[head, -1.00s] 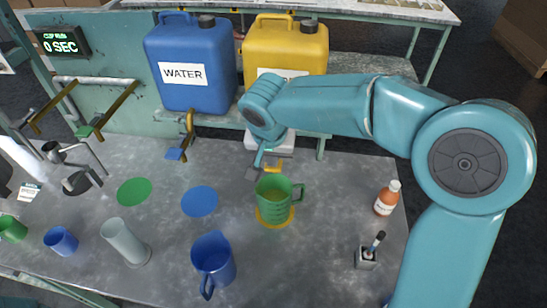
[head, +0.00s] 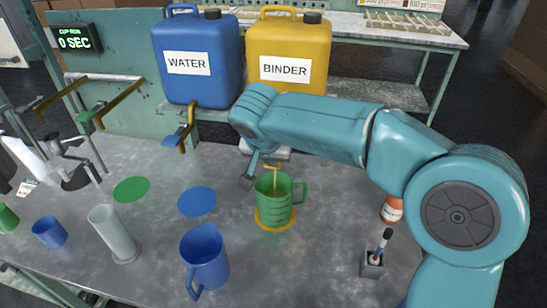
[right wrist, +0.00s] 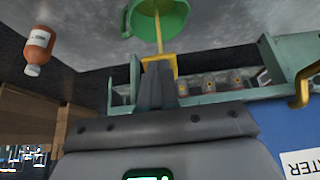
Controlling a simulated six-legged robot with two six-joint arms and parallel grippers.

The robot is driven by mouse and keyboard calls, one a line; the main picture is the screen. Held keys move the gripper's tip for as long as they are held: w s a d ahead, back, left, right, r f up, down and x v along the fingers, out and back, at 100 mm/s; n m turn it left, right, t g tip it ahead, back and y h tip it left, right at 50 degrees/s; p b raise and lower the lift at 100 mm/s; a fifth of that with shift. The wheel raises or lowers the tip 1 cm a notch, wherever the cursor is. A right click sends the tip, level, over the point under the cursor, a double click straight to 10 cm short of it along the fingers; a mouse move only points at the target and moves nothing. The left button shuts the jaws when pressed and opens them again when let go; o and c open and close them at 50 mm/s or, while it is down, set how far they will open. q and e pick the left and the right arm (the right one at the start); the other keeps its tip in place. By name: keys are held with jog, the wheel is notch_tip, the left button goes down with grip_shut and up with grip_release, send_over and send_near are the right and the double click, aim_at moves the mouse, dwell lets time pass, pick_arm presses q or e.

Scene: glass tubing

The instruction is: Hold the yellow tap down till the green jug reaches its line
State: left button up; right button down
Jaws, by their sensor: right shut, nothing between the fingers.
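The green jug (head: 273,208) stands upright on a yellow disc (head: 262,224) below the yellow container marked BINDER (head: 288,45). A thin yellow stream falls into the jug, also seen in the right wrist view (right wrist: 157,35). Its level against a line cannot be made out. My right gripper (head: 249,181) is shut and empty beside the jug's rim, at the tap. In the right wrist view its fingers (right wrist: 158,80) lie against the yellow tap (right wrist: 172,62); the tap is mostly hidden by my arm in the head view. My left gripper is not in view.
A blue jug (head: 204,258), a grey cylinder (head: 113,232) and a blue cup (head: 50,232) stand left of the green jug. An orange bottle (head: 392,209) and a small brush holder (head: 372,264) stand at right. The blue WATER container (head: 200,85) is behind. A display (head: 73,40) reads 0 SEC.

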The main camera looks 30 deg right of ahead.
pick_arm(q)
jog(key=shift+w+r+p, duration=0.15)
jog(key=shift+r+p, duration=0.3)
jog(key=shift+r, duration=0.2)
pick_arm(e)
jog(key=shift+s+a+r, duration=0.1)
jog(key=shift+s+r, duration=0.1)
jog(key=shift+r, duration=0.85)
jog(key=shift+w, duration=0.1)
